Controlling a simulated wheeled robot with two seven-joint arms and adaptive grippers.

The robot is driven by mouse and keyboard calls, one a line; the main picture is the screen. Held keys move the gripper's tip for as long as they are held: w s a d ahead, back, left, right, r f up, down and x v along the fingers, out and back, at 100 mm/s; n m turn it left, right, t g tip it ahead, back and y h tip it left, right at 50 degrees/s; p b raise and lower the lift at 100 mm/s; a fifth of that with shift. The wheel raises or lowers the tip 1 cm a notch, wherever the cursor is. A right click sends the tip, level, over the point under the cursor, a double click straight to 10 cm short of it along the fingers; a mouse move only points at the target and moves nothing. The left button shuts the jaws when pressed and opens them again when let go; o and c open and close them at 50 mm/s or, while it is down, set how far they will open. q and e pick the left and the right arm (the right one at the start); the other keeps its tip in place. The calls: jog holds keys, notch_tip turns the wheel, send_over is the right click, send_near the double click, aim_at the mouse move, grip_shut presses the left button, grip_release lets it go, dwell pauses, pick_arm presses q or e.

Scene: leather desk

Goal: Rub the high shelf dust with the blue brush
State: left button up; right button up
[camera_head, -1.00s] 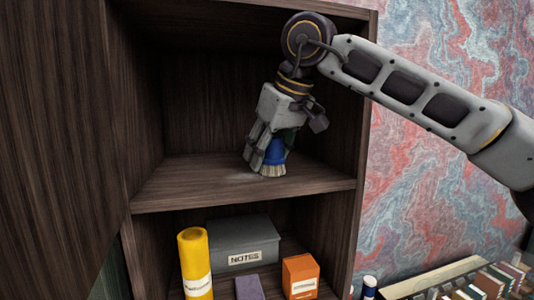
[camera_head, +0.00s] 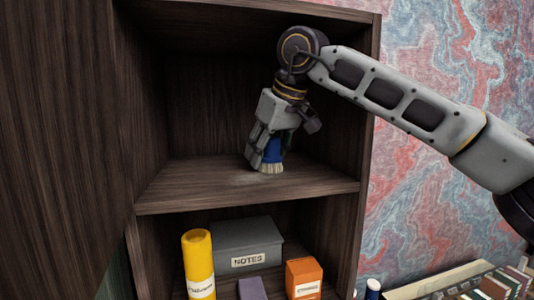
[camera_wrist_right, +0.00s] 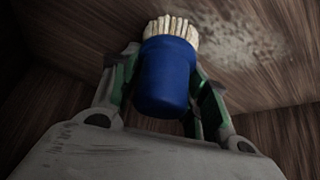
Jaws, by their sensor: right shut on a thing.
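My right gripper (camera_head: 265,150) is shut on the blue brush (camera_head: 272,152) inside the upper shelf compartment. The brush points bristles down, and the bristles are at the surface of the high shelf (camera_head: 200,185). In the right wrist view the brush (camera_wrist_right: 165,75) sits between the two fingers, with its pale bristles (camera_wrist_right: 172,28) at the far end. A pale, speckled patch of dust (camera_wrist_right: 235,45) lies on the wood to the right of the bristles there. In the head view the dust shows only faintly by the bristles. My left gripper is not in view.
The lower compartment holds a yellow cylinder (camera_head: 198,265), a grey NOTES box (camera_head: 245,243), a purple block (camera_head: 252,289) and an orange box (camera_head: 303,278). The cabinet's right side wall (camera_head: 362,110) stands beside my right arm. A crate of books (camera_head: 470,283) is at lower right.

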jog(key=shift+a+f, duration=0.15)
jog(key=shift+a, duration=0.05)
dwell(0.3)
jog(key=shift+s+a, duration=0.25)
jog(key=shift+a, duration=0.65)
jog(key=shift+s+d, duration=0.1)
jog(key=shift+s+d+b, duration=0.3)
jog(key=shift+s+b, duration=0.1)
jog(key=shift+s, duration=0.5)
jog(key=shift+s+d+b, duration=0.3)
jog(key=shift+s+b, duration=0.05)
jog(key=shift+s, duration=0.55)
jog(key=shift+s, duration=0.1)
jog(key=shift+s+d+f+b, duration=0.1)
jog(key=shift+s+d+b, duration=0.15)
jog(key=shift+s, duration=0.35)
jog(key=shift+s+d+r+b, duration=0.1)
jog(key=shift+s+b, duration=0.1)
jog(key=shift+s, duration=0.4)
jog(key=shift+s+d+f+b, duration=0.1)
jog(key=shift+s+d+b, duration=0.15)
jog(key=shift+s, duration=0.35)
jog(key=shift+s+a, duration=0.1)
jog(key=shift+a, duration=0.1)
jog(key=shift+c, duration=0.3)
